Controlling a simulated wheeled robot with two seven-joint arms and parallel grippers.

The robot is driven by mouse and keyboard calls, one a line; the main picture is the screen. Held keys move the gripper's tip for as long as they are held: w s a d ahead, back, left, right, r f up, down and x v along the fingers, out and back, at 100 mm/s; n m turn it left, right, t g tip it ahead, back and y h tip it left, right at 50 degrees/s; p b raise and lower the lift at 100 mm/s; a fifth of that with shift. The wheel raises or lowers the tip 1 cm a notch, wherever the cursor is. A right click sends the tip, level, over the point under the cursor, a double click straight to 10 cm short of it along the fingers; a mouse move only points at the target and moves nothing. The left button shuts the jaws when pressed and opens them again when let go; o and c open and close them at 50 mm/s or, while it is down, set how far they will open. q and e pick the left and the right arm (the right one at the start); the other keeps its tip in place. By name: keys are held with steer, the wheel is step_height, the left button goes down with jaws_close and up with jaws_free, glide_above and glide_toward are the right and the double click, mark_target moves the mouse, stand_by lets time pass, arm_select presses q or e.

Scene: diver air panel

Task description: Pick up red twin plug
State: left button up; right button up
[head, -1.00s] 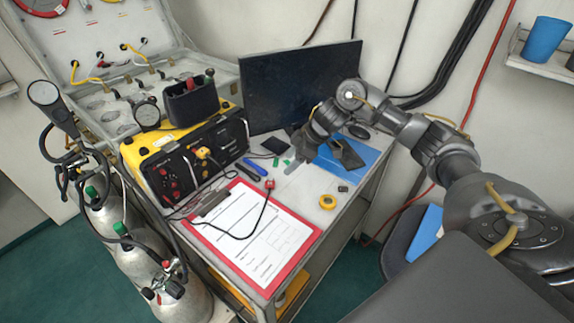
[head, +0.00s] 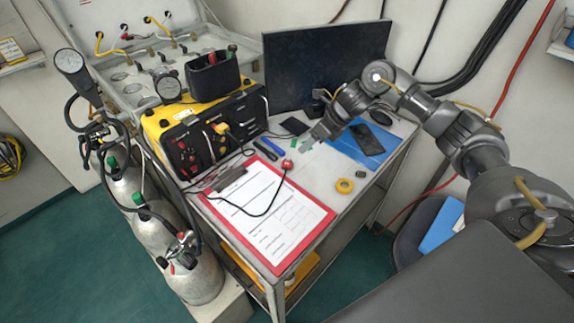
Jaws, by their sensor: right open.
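The red twin plug (head: 287,164) lies on the table at the top right edge of the red clipboard, on the end of a black cable that loops over the white sheet. My right gripper (head: 307,143) reaches in from the right over the table, just above and to the right of the plug in the picture. It is open and empty, its fingers pointing left and down toward the plug, apart from it. My left gripper is not in view.
A clipboard (head: 221,213) with paper fills the table front. A yellow-black panel (head: 207,133) stands left, with gas cylinders (head: 190,275) beside it. A monitor (head: 330,62) stands behind. Yellow tape (head: 344,186), a phone (head: 294,126) and a blue folder (head: 343,146) lie near the gripper.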

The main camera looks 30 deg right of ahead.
steer(key=n, duration=0.4)
steer(key=shift+n, duration=0.4)
steer(key=p, duration=0.2)
glide_toward(288, 162)
steer(key=shift+x, duration=1.5)
steer(key=shift+a, duration=0.15)
steer(key=p+x, duration=0.2)
steer(key=x, duration=0.2)
steer(key=shift+w+f, duration=0.15)
steer(key=shift+w, duration=0.05)
steer(key=shift+w+a+f, duration=0.1)
steer(key=shift+a+f, duration=0.05)
steer(key=shift+f, duration=0.15)
steer(key=shift+c, duration=0.4)
steer(key=c, duration=0.9)
steer(key=shift+o, duration=0.2)
